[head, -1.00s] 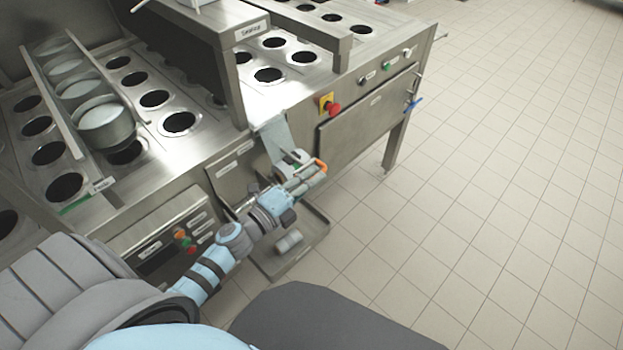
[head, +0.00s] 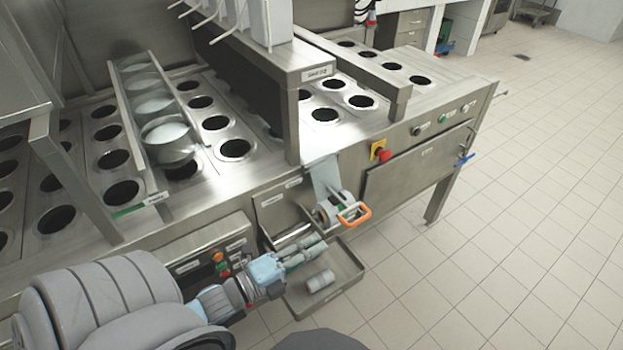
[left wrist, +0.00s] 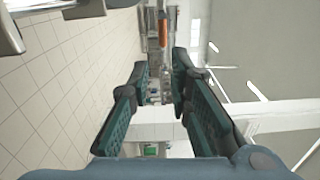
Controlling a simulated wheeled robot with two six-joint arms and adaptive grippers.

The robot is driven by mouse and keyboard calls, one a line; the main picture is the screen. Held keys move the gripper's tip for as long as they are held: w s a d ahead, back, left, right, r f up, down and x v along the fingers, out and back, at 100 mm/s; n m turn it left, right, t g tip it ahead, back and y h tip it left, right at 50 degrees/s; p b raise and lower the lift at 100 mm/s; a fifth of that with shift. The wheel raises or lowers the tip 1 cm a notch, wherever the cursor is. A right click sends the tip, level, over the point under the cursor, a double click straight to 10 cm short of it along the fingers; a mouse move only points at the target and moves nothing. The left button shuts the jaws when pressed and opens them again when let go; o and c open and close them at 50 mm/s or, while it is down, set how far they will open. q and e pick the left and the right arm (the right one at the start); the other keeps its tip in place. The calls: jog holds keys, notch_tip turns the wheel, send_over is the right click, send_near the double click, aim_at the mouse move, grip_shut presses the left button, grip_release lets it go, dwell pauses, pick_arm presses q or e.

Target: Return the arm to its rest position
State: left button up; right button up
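My left gripper (head: 314,247) is low in front of the machine, over the metal tray (head: 352,283). In the left wrist view its two dark green fingers (left wrist: 160,72) stand apart with nothing between them. An orange handle (head: 354,214) on a pale roller-like part (head: 332,208) sits just beyond the fingertips, apart from them. The handle also shows beyond the fingers in the left wrist view (left wrist: 164,30). My right gripper is in neither view.
The cup filler (head: 235,190) with round holes fills the left and middle. A pale cylinder (head: 320,281) lies in the tray. A red knob (head: 384,156) is on the front panel. Tiled floor (head: 520,240) on the right is clear.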

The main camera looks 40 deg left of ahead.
pick_arm(q)
jog(key=shift+s, duration=0.1)
dwell(0.4)
notch_tip(320, 180, down, 6)
jog(key=s+n+g+y, duration=0.1)
jog(key=n+g+y, duration=0.45)
jog(key=n, duration=0.55)
jog(key=s+d+f+n+g, duration=0.2)
jog(key=s+d+n+g, duration=0.1)
jog(key=s+n+g, duration=0.8)
jog(key=s+a+f+t, duration=0.1)
jog(key=s+f, duration=0.1)
jog(key=f, duration=0.8)
jog(key=s+a+f+t, duration=0.1)
jog(key=f, duration=0.8)
jog(key=s+f+g, duration=0.1)
jog(key=s+f, duration=1.2)
jog(key=s, duration=0.1)
jog(key=shift+s+a+f, duration=0.15)
jog(key=shift+a+f, duration=0.05)
jog(key=shift+a, duration=0.2)
